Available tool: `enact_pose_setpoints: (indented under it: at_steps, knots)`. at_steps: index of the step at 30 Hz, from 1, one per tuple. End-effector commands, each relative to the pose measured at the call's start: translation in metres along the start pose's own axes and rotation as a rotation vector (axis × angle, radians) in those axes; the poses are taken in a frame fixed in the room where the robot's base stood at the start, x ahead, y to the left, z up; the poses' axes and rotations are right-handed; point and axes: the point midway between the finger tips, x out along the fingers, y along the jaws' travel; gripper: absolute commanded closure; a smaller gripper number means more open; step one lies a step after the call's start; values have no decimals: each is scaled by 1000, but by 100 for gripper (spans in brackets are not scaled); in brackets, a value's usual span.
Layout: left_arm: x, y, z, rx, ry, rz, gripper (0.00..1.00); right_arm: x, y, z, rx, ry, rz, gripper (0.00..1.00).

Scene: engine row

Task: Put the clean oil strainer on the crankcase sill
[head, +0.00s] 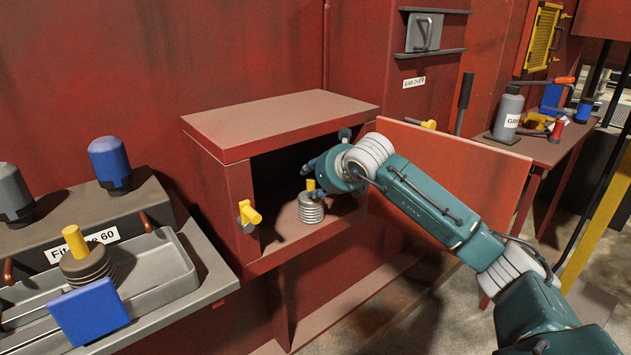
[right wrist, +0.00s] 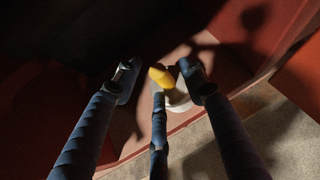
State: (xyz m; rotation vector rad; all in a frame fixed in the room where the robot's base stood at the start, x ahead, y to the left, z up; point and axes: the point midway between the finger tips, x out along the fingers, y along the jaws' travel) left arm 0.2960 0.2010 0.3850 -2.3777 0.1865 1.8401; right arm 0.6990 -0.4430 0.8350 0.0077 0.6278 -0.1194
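A light grey ribbed strainer (head: 312,208) with a yellow handle (head: 311,185) stands upright on the floor of the open red crankcase box, just inside its front edge, the sill (head: 290,248). My right gripper (head: 318,172) is inside the opening at the handle's top. In the right wrist view its fingers (right wrist: 158,82) are spread, with the yellow handle (right wrist: 161,77) between them; whether one touches it is unclear. A darker brownish ribbed strainer (head: 92,268) with a yellow handle stands in the grey tray (head: 160,262) at left. My left gripper is not in view.
The red door (head: 465,165) stands open to the right, behind my right arm. A yellow latch knob (head: 249,214) sticks out at the box's left front. A blue square piece (head: 88,313) is at the tray's front. A side table (head: 545,150) with bottles stands at far right.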

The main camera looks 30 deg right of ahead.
Motion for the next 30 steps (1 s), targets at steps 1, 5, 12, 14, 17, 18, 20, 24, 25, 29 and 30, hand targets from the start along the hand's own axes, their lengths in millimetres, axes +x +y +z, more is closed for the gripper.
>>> enact_pose_setpoints:
  at_steps: [1, 5, 12, 14, 17, 18, 20, 24, 25, 29, 30]
  knots:
    - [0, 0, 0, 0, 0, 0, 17, 0, 0, 0, 0, 0, 0, 58]
    - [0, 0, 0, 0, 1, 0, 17, -3, 0, 1, -1, -1, 0, 58]
    - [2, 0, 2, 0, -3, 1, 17, -41, -2, 1, -4, -3, -3, 58]
    - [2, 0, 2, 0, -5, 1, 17, -55, -1, 1, -4, -2, -3, 58]
    - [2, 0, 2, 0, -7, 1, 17, -77, -2, 1, -3, -2, -3, 58]
    - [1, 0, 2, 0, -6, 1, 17, -84, -1, 0, -4, -2, -3, 58]
    - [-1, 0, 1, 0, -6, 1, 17, -95, -1, 0, -4, -1, -2, 58]
    - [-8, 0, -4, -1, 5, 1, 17, -112, -1, 0, -2, -2, -2, 58]
    - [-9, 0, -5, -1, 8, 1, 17, -114, -1, 0, -1, -1, -2, 58]
    - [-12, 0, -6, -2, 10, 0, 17, -120, 0, 0, 0, 1, 0, 58]
    - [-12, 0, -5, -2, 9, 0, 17, -120, 0, 0, 0, 1, 0, 58]
